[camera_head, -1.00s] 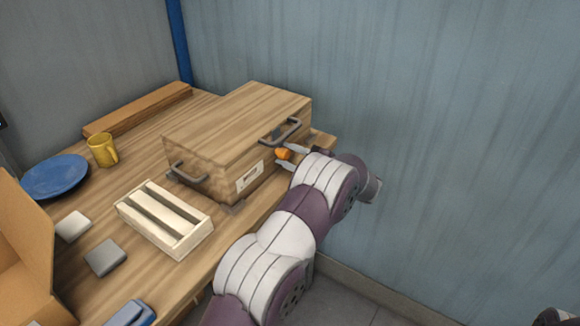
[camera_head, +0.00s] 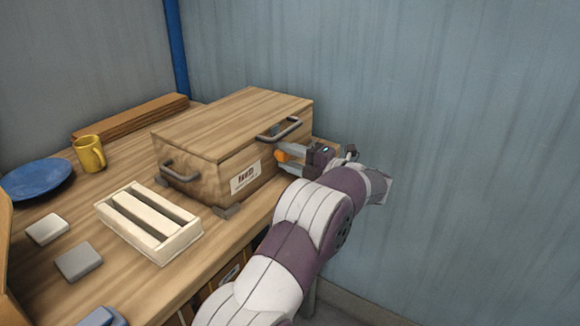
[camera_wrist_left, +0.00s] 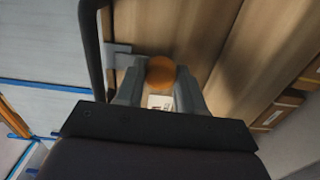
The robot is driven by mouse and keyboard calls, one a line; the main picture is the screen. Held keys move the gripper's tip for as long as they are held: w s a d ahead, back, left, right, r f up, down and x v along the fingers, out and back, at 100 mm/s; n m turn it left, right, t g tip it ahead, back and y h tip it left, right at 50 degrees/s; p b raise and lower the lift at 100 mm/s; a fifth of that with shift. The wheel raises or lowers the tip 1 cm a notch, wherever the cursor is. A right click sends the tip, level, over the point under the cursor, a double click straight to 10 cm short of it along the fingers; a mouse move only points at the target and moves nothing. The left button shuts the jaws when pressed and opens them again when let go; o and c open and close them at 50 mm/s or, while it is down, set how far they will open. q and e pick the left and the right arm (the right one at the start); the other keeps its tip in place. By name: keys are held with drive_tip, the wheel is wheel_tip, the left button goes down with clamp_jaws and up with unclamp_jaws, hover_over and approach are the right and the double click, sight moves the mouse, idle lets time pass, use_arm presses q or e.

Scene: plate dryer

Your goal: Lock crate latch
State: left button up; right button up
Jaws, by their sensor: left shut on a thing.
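A closed wooden crate (camera_head: 205,147) with dark handles and a white label stands on the wooden table. Its latch has an orange knob (camera_head: 282,156) on the crate's front face, right of the label. My left gripper (camera_head: 285,157) is at this knob, its fingers on either side. In the left wrist view the round orange knob (camera_wrist_left: 161,72) sits between the two grey fingertips, and the gripper is shut on it. A dark handle (camera_wrist_left: 92,50) runs along the left of that view. The rest of the latch is mostly hidden. My right gripper is out of view.
A white slatted rack (camera_head: 150,222) stands in front of the crate. A yellow mug (camera_head: 89,154), a blue plate (camera_head: 37,180), and two grey blocks (camera_head: 78,262) lie to the left. A wooden plank (camera_head: 130,117) lies behind. The blue-grey wall is close on the right.

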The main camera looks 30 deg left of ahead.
use_arm(q)
drive_tip(key=shift+f, duration=0.1)
idle(0.5)
drive_tip(key=o, duration=1)
drive_tip(key=shift+o, duration=0.2)
drive_tip(key=s+d, duration=0.1)
drive_tip(key=d, duration=1.1)
drive_tip(key=shift+d+p, duration=0.35)
drive_tip(key=shift+p, duration=0.05)
